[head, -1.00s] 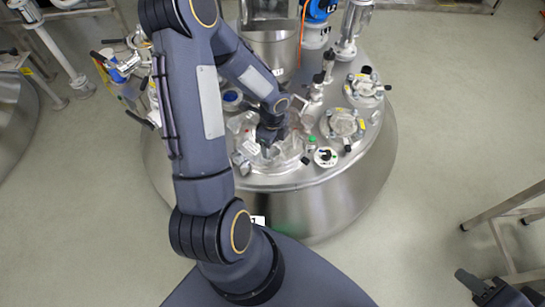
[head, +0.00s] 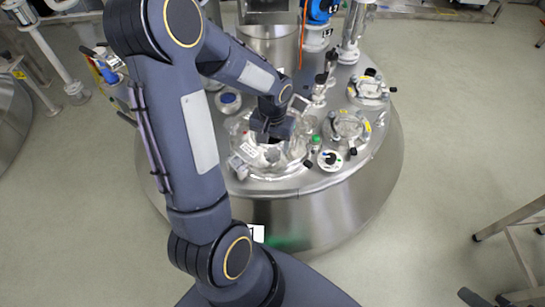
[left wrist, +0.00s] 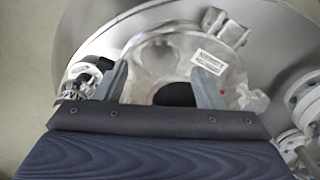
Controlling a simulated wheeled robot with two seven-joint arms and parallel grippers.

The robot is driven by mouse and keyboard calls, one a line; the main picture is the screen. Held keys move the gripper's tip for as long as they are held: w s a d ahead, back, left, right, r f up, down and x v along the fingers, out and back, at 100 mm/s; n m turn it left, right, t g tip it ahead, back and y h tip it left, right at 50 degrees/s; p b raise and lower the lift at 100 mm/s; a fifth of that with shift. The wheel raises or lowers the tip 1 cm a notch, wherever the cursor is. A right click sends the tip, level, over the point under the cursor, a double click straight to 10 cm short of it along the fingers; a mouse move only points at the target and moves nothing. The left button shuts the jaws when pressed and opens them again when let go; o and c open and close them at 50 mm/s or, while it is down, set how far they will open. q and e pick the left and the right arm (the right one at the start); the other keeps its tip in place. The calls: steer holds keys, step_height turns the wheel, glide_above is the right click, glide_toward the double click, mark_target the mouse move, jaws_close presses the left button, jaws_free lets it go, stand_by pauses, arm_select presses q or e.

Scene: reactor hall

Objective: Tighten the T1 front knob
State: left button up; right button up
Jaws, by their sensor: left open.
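The steel vessel (head: 325,215) fills the middle of the head view, with a partly hidden white label (head: 256,233) on its front. Its round front cover (head: 245,170) lies under my left gripper (head: 272,140). In the left wrist view, my left gripper (left wrist: 160,86) is open, its two fingers apart above the cover (left wrist: 152,50). No contact is visible. Dark parts of what looks like my right gripper (head: 476,298) show at the bottom right edge.
Clamped ports (head: 346,126) with black knobs stand right of the cover, near a small round gauge (head: 330,160). Valves and upright pipes (head: 320,90) crowd the back. A metal frame (head: 510,222) stands at the right. The floor between it and the vessel is clear.

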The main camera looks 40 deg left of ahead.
mark_target(272, 153)
arm_select(q)
steer(key=n, duration=0.5)
steer(key=shift+b, duration=0.4)
steer(key=n, duration=0.4)
steer(key=shift+n, duration=0.4)
steer(key=n+p, duration=0.1)
steer(key=n, duration=0.2)
steer(key=shift+r, duration=0.15)
steer(key=n+p, duration=0.2)
steer(key=n, duration=0.3)
steer(key=shift+r, duration=0.1)
steer(key=n+p, duration=0.2)
steer(key=n, duration=0.2)
steer(key=shift+n+p, duration=0.3)
steer(key=shift+p, duration=0.1)
step_height(272, 153, down, 7)
steer(key=b, duration=0.4)
steer(key=shift+r+b, duration=0.2)
steer(key=shift+b, duration=0.1)
